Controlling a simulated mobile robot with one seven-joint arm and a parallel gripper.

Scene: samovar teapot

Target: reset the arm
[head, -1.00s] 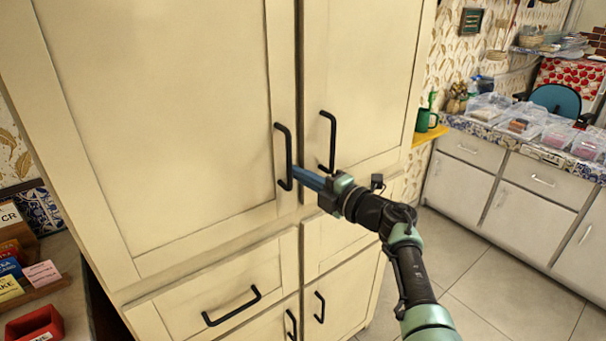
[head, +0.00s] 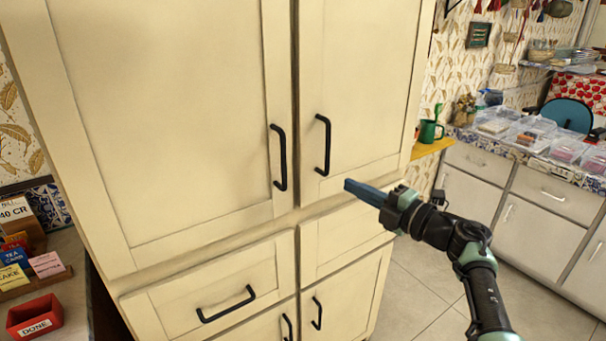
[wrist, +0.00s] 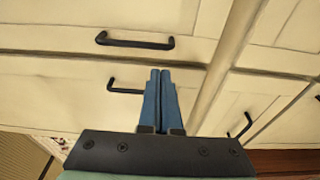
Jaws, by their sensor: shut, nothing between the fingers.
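My gripper (head: 350,187) is shut and empty, its blue fingers together, in front of the right part of the cream cabinet (head: 190,110) in the head view. Its tip is right of and slightly below the right upper door's black handle (head: 323,145), apart from it. The left upper door's handle (head: 279,157) is further left. In the wrist view my gripper (wrist: 160,74) points at the cabinet front, with a black drawer handle (wrist: 135,41) beyond the fingertips. Both upper doors look closed.
A red box (head: 35,318) and small cards (head: 47,264) lie on a surface at the left. A yellow shelf with a green mug (head: 430,131) is at the cabinet's right side. A grey counter (head: 545,190) stands further right. Tiled floor (head: 415,275) is open between.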

